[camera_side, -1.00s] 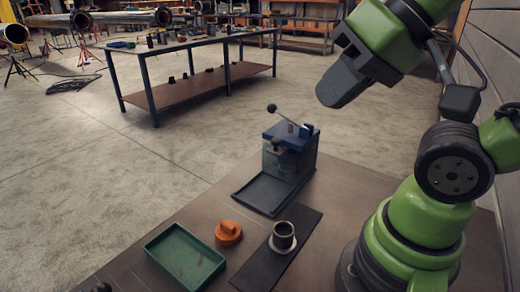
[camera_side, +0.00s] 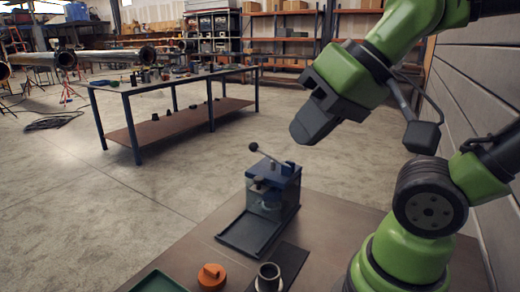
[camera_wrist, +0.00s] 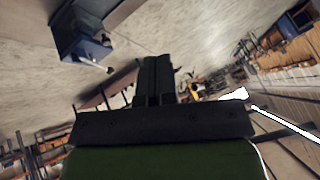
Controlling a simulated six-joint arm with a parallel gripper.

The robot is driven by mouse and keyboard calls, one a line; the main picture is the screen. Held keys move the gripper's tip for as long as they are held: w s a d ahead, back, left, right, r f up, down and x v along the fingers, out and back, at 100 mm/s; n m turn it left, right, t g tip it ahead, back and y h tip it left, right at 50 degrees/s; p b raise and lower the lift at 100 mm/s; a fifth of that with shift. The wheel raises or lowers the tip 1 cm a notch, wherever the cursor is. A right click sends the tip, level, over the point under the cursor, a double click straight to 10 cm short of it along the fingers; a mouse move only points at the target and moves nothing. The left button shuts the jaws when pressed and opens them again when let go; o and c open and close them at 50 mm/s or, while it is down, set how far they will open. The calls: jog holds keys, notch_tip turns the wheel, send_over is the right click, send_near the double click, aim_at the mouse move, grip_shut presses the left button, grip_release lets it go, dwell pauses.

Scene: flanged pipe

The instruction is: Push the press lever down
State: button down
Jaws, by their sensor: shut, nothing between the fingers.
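The blue press (camera_side: 272,198) stands on the brown work table, with a black tray at its front. Its lever (camera_side: 268,154) is a thin rod that slants up to the left and ends in a dark ball knob (camera_side: 253,146). My gripper (camera_side: 300,134) is shut and empty, above and to the right of the lever, apart from it. In the wrist view the shut fingers (camera_wrist: 157,80) point up the middle, and the press (camera_wrist: 84,38) shows at upper left with its lever near a pale ball tip.
An orange knobbed part (camera_side: 212,276), a flanged pipe piece (camera_side: 269,277) on a dark mat and a green tray (camera_side: 158,282) lie at the front of the table. A second table (camera_side: 175,120) stands well behind. The air around the lever is clear.

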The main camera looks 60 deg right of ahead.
jog(key=w+d+r+n+g+h, duration=0.1)
jog(key=w+d+r+g, duration=0.2)
jog(key=w, duration=0.4)
jog(key=n+g+h, duration=0.1)
jog(key=n+g, duration=0.1)
jog(key=g, duration=0.1)
send_over(256, 144)
jog(key=f, duration=0.9)
jog(key=shift+s, duration=0.4)
jog(key=shift+d+f, duration=0.1)
jog(key=shift+f, duration=0.05)
jog(key=shift+w+f, duration=0.2)
jog(key=shift+f, duration=1.55)
jog(key=shift+w+f, duration=0.15)
jog(key=shift+f, duration=1.55)
